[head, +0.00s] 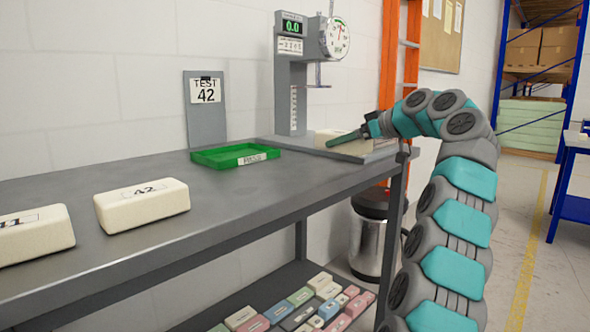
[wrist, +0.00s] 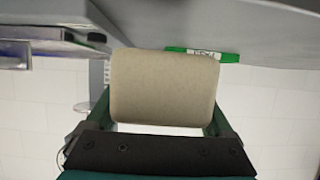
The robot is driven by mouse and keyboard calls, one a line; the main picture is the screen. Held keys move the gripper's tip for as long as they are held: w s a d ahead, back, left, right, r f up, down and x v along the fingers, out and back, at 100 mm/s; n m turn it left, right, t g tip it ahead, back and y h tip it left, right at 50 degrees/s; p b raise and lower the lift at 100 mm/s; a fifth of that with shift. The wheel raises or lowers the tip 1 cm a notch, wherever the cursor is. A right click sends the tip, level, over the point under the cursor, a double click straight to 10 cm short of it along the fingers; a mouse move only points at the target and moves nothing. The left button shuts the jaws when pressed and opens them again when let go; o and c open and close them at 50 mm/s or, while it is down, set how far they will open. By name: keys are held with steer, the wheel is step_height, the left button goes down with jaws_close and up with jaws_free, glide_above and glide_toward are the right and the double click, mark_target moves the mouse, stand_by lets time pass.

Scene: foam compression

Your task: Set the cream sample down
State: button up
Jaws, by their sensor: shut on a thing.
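My gripper (head: 350,138) reaches in from the right over the grey base plate of the compression tester. It is shut on a plain cream sample (wrist: 165,85), which fills the space between its two fingers in the wrist view. In the head view the sample (head: 327,135) shows partly behind the gripper, low over or on the plate; I cannot tell whether it touches. The tester (head: 291,95) stands at the back with a round dial and a display reading 0.0. Another cream block (head: 142,206) marked 42 lies on the bench at the front left.
A green tray (head: 216,160) with a white label sits left of the tester. A second cream block (head: 32,236) lies at the left edge. A grey stand (head: 205,112) reads TEST 42. Bench space is clear in the middle. A lower shelf holds several coloured blocks.

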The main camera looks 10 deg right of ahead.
steer(key=b, duration=0.2)
glide_above(298, 171)
steer(key=shift+s+f, duration=0.25)
steer(key=shift+f, duration=0.25)
steer(key=shift+f+b, duration=0.3)
steer(key=shift+f, duration=1.5)
steer(key=shift+f, duration=0.15)
steer(key=o, duration=1)
steer(key=shift+o, duration=0.2)
steer(key=shift+r, duration=0.2)
steer(key=v, duration=1.2)
steer(key=shift+d+f+b, duration=0.1)
steer(key=shift+f+b, duration=0.05)
steer(key=shift+b, duration=0.15)
